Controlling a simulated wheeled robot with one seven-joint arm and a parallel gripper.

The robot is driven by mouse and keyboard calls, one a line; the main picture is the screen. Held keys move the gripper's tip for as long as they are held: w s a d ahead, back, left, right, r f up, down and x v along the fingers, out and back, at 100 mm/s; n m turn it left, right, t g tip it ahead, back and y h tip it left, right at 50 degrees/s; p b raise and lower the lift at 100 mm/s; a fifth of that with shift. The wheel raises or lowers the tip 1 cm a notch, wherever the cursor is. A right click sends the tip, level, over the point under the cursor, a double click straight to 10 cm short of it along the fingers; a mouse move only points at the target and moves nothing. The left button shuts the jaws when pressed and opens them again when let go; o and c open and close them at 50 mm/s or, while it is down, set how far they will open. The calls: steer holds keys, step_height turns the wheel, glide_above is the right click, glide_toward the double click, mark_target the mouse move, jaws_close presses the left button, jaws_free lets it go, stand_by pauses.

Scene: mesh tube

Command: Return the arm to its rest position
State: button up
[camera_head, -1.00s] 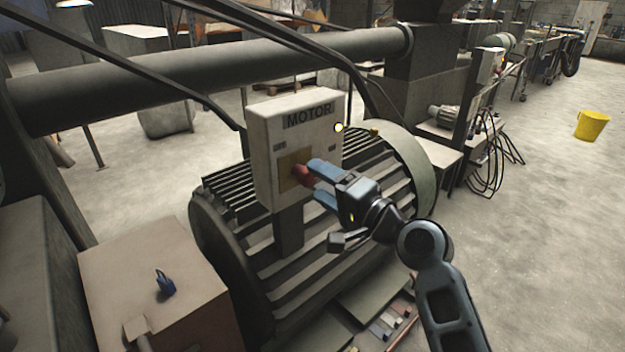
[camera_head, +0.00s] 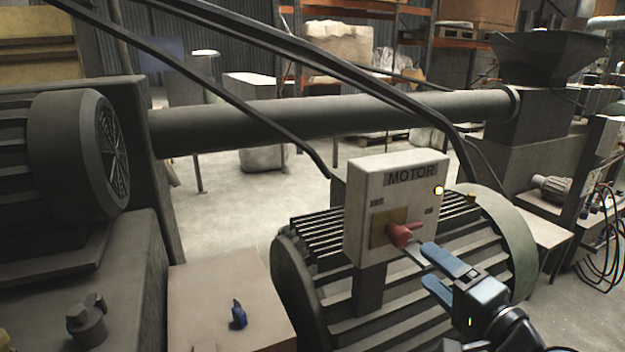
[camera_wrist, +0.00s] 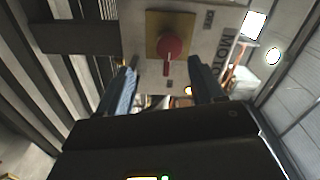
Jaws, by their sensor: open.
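My gripper (camera_head: 428,268) is open, with blue fingers, just right of and below the red rotary switch (camera_head: 403,234) on the box marked MOTOR (camera_head: 375,232). In the head view a small gap shows between the fingers and the switch. In the wrist view the red switch (camera_wrist: 169,47) sits on its yellow plate ahead of my gripper (camera_wrist: 160,80), with nothing between the fingers. A lit yellow lamp (camera_head: 438,190) shows on the right of the box.
A ribbed motor housing (camera_head: 320,285) lies below and around the box. Dark pipes cross above it. A hopper (camera_head: 548,60) and cables are at the right. Open floor shows behind.

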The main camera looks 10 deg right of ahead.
steer(key=s+f+n+g+h, duration=0.1)
steer(key=s+f+h, duration=0.1)
steer(key=s+f, duration=0.35)
steer(key=s+f+n+h, duration=0.1)
steer(key=s+f+n, duration=0.15)
steer(key=s, duration=0.65)
steer(key=s+f+n+g+h, duration=0.1)
steer(key=s+f+h, duration=0.1)
steer(key=s+f, duration=0.35)
steer(key=s+a+r+n, duration=0.1)
steer(key=s+r+n, duration=0.2)
steer(key=s, duration=0.8)
steer(key=s+a+r+n, duration=0.2)
steer(key=s+r+n, duration=0.2)
steer(key=s, duration=0.6)
steer(key=shift+s, duration=0.4)
steer(key=shift+n, duration=0.25)
